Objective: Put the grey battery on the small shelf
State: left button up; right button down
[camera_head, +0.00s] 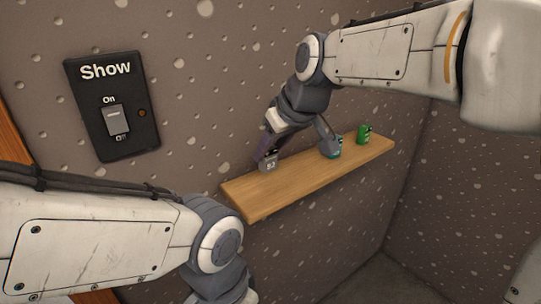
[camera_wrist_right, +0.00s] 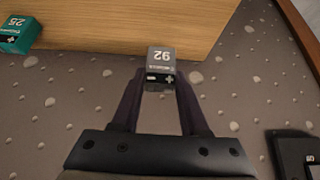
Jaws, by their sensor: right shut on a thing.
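The grey battery (camera_head: 267,164), marked 92, is in my right gripper (camera_head: 262,150) at the left end of the small shelf (camera_head: 247,203). In the right wrist view the battery (camera_wrist_right: 161,62) sits between the two fingertips of the right gripper (camera_wrist_right: 160,82), which is shut on it. There the battery overlaps the edge of the wooden shelf (camera_wrist_right: 120,22); I cannot tell whether it touches the board. My left arm comes in at the lower left, and its gripper is out of view.
A green battery (camera_head: 363,134) stands toward the shelf's right end. A teal battery (camera_head: 337,150), partly hidden by my right arm, stands left of it and also shows in the wrist view (camera_wrist_right: 18,36). A black Show switch panel (camera_head: 140,112) is on the wall at left.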

aim_at(272, 164)
jog(key=shift+f, duration=1.95)
jog(key=shift+f, duration=0.2)
jog(key=shift+c, duration=2.1)
grip_release()
jog(key=shift+r, duration=0.1)
